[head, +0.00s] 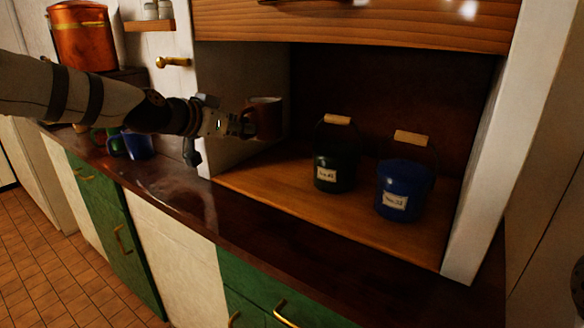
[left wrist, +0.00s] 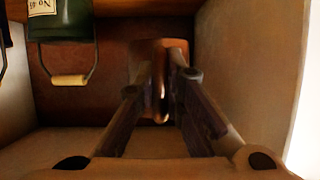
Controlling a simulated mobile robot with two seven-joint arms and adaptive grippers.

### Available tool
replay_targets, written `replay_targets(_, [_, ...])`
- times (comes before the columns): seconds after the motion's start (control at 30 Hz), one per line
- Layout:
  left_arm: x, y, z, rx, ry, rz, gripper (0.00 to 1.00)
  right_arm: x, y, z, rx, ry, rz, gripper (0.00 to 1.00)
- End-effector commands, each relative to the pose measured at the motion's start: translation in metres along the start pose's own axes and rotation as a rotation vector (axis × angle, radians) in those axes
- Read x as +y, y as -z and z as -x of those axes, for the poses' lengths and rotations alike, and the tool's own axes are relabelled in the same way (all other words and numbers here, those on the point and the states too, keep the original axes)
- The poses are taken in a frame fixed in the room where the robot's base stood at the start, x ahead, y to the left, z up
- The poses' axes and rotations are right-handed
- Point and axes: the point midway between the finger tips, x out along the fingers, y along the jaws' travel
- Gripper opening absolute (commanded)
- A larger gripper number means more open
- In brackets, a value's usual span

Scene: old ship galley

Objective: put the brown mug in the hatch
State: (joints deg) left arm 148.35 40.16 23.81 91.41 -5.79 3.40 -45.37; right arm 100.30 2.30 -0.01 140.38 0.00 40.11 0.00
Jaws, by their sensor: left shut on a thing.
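The brown mug (head: 265,118) is in my left gripper (head: 246,124), at the left side of the hatch opening, above the hatch's wooden floor. In the left wrist view the mug (left wrist: 157,48) shows between the two fingers (left wrist: 174,95), which are shut on it. The hatch (head: 275,182) is an open wooden compartment with its front panel raised above it. Its far inside wall also shows in the left wrist view (left wrist: 102,85).
A dark green pail (head: 335,168) and a blue pail (head: 405,188) with wooden handles stand in the middle and right of the hatch. Its left floor is clear. A blue mug (head: 138,146) and a green mug (head: 101,136) stand on the dark counter (head: 185,195) at left.

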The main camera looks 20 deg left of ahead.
Motion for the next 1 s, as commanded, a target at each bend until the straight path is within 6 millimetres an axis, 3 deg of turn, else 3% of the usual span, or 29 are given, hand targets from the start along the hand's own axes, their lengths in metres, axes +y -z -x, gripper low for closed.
replay_targets(0.03, [0.007,-0.018,-0.025,-0.025,-0.004,0.002,0.00,0.000,-0.009,-0.011,-0.037,-0.001,0.000,0.40])
replay_targets(0.23, [0.023,-0.040,-0.067,-0.017,-0.002,0.006,0.00,0.001,-0.018,-0.024,-0.078,-0.003,0.000,0.40])
replay_targets(0.43, [0.030,-0.047,-0.083,-0.011,-0.001,0.006,0.00,0.001,-0.021,-0.028,-0.091,-0.004,0.000,0.40])
replay_targets(0.6, [0.031,-0.075,-0.095,-0.012,-0.001,0.008,0.00,0.001,-0.026,-0.035,-0.111,-0.005,0.000,0.40])
replay_targets(0.97, [0.031,-0.077,-0.096,-0.008,0.000,0.004,0.00,0.001,-0.026,-0.035,-0.113,-0.005,0.000,0.40])
replay_targets(1.0, [0.031,-0.077,-0.095,-0.009,-0.001,0.003,0.16,0.001,-0.026,-0.035,-0.112,-0.005,0.000,0.40])
